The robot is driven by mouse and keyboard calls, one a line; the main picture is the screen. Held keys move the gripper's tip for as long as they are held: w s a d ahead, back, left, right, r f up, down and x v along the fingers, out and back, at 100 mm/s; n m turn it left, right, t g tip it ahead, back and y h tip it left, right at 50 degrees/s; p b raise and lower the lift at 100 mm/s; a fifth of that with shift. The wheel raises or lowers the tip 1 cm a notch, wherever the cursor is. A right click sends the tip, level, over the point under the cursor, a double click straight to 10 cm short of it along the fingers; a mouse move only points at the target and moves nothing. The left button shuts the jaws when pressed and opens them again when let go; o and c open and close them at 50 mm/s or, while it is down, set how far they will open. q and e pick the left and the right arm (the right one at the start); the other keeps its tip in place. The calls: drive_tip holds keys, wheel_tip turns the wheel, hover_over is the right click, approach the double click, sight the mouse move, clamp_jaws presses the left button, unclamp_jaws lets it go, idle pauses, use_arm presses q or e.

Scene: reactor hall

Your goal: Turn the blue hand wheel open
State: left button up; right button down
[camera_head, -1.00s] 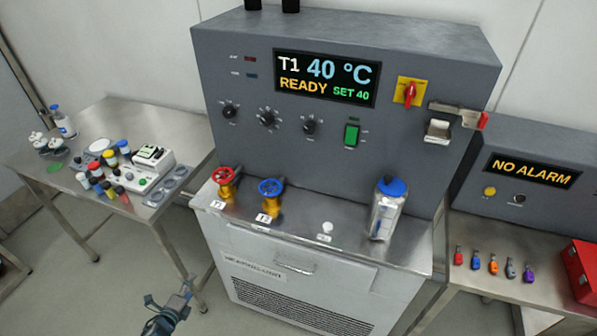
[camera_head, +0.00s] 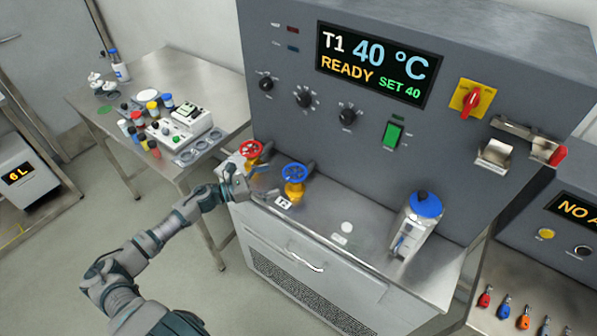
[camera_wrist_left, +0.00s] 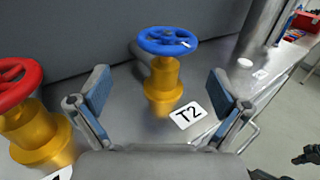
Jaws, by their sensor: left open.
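The blue hand wheel (camera_head: 294,173) sits on a yellow valve body on the steel ledge of the grey cabinet. In the left wrist view the blue wheel (camera_wrist_left: 167,41) is ahead, centred between my fingers, with a "T2" label (camera_wrist_left: 188,114) beside its base. My left gripper (camera_head: 252,187) is at the ledge's front left, just left of the blue wheel. Its fingers (camera_wrist_left: 160,97) are spread wide, with nothing between them, and do not touch the wheel. The red hand wheel (camera_head: 252,149) stands left of the blue one; it is close to the left finger in the wrist view.
A blue-capped container (camera_head: 418,225) stands on the ledge to the right. The cabinet display (camera_head: 375,65) reads T1 40 °C, READY. A side table (camera_head: 150,75) with jars and a small device is at left. The ledge between the blue wheel and container is mostly clear.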

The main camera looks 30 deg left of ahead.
sight(289, 173)
use_arm(q)
drive_tip(key=w+d, duration=0.1)
drive_tip(key=d, duration=0.1)
drive_tip(key=w+d+r, duration=0.1)
drive_tip(key=w+d, duration=0.1)
drive_tip(key=shift+w+d, duration=0.15)
drive_tip(key=shift+w, duration=0.1)
drive_tip(key=x, duration=0.3)
drive_tip(key=shift+w+f+p, duration=0.1)
drive_tip(key=shift+w+p, duration=0.05)
drive_tip(key=shift+p, duration=0.25)
drive_tip(key=shift+w+f, duration=0.1)
drive_tip(key=shift+w, duration=0.15)
drive_tip(key=shift+w+f, duration=0.15)
drive_tip(key=shift+d, duration=0.3)
drive_tip(key=c, duration=1)
drive_tip(key=shift+c, duration=0.2)
use_arm(e)
drive_tip(key=shift+s+d+f, duration=0.15)
drive_tip(key=shift+d+f, duration=0.2)
drive_tip(key=shift+d, duration=0.15)
drive_tip(key=shift+s+d+f, duration=0.15)
drive_tip(key=shift+d+f, duration=0.15)
drive_tip(key=shift+d, duration=0.2)
